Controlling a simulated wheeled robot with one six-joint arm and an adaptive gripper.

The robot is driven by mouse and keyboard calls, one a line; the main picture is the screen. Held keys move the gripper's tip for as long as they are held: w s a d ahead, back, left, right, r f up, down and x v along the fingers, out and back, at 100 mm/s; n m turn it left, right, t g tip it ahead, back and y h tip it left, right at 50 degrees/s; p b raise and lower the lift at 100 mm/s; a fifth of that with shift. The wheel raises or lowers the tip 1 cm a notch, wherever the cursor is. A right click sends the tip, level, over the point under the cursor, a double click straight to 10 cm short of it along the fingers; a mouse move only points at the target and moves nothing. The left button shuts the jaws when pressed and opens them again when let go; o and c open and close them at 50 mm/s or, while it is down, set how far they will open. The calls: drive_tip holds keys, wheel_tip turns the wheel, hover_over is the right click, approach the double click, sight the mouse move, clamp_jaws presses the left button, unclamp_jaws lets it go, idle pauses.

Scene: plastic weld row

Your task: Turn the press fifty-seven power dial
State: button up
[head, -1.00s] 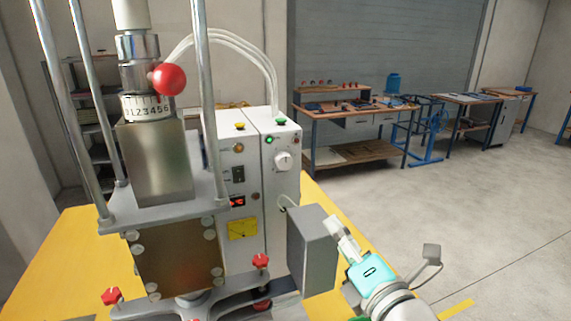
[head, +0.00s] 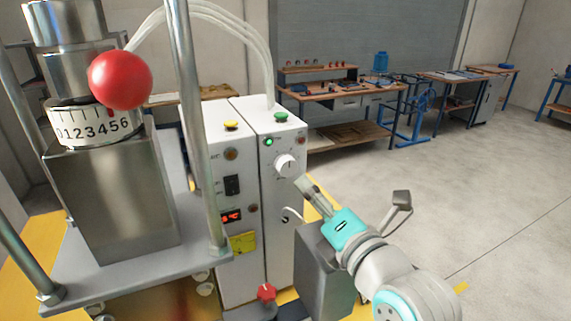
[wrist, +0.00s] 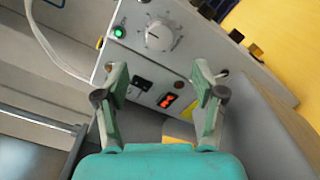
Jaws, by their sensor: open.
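The power dial is a round white knob (head: 286,166) on the front of the right-hand white control box (head: 281,215), below a lit green lamp. In the wrist view the dial (wrist: 159,36) lies ahead, beyond and between the fingertips. My gripper (head: 304,184) is just right of and below the dial in the head view. In the wrist view my gripper (wrist: 159,75) has its two fingers wide apart with nothing between them. The fingers look apart from the dial.
The press column with a red ball knob (head: 120,80) and steel posts (head: 196,130) stands left of the boxes. A grey block (head: 325,272) sits below my gripper. White hoses (head: 255,45) arch above the boxes. Open floor (head: 480,190) lies to the right, with workbenches behind.

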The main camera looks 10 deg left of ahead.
sight(289, 169)
drive_tip(key=x, duration=1)
drive_tip(key=shift+w+a, duration=0.1)
drive_tip(key=shift+a, duration=0.05)
drive_tip(key=c, duration=1.1)
